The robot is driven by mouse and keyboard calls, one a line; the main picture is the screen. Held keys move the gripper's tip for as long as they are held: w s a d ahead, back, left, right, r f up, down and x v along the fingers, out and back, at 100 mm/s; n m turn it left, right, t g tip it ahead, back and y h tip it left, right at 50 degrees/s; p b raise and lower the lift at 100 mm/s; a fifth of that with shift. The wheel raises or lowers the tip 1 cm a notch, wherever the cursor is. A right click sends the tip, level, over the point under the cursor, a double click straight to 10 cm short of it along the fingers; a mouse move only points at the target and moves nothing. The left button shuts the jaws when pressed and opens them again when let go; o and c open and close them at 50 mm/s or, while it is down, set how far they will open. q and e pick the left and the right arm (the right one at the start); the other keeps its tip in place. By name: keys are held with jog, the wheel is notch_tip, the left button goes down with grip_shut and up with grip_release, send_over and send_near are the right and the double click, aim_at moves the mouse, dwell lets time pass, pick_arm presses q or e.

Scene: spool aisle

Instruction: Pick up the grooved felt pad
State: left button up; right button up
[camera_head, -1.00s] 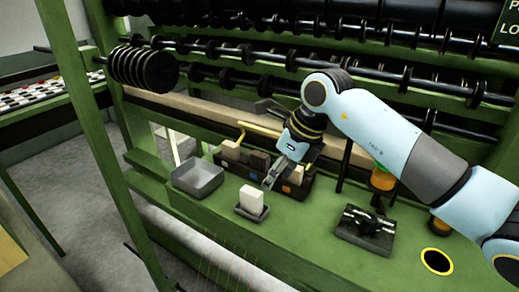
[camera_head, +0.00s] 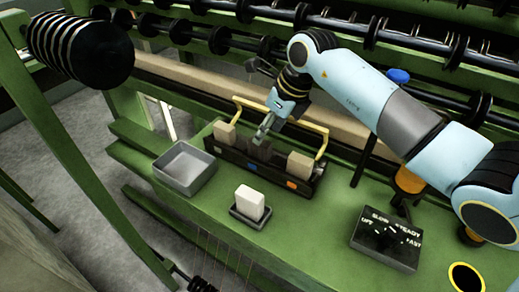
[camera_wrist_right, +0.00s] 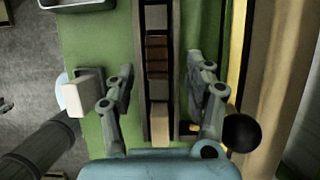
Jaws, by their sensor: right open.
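A long dark caddy (camera_head: 270,177) with a yellow handle stands on the green bench. It holds a beige block (camera_head: 224,134) at its left end, dark brown blocks (camera_head: 258,151) in the middle and a beige block (camera_head: 300,165) at its right end. In the right wrist view the brown blocks (camera_wrist_right: 157,56) show lines across them; I cannot tell for certain which piece is the grooved felt pad. My right gripper (camera_head: 262,134) is above the caddy's middle. Its open, empty fingers (camera_wrist_right: 163,85) straddle the caddy in the wrist view. My left gripper is not in view.
A grey open tray (camera_head: 185,168) stands left of the caddy. A white block (camera_head: 250,203) stands in a small dark tray in front. A black switch box (camera_head: 387,240) is at right. Black-disc rods (camera_head: 350,28) run behind. The bench's front is mostly clear.

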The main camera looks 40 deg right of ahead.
aim_at(260, 151)
jog(key=x, duration=0.4)
jog(key=shift+a+f, duration=0.2)
jog(key=shift+f, duration=0.1)
jog(key=shift+w+f, duration=0.1)
jog(key=shift+f, duration=0.2)
jog(key=shift+c, duration=1.5)
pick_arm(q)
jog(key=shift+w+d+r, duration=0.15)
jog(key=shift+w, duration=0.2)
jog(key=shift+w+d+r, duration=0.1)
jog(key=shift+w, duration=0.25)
pick_arm(e)
grip_shut()
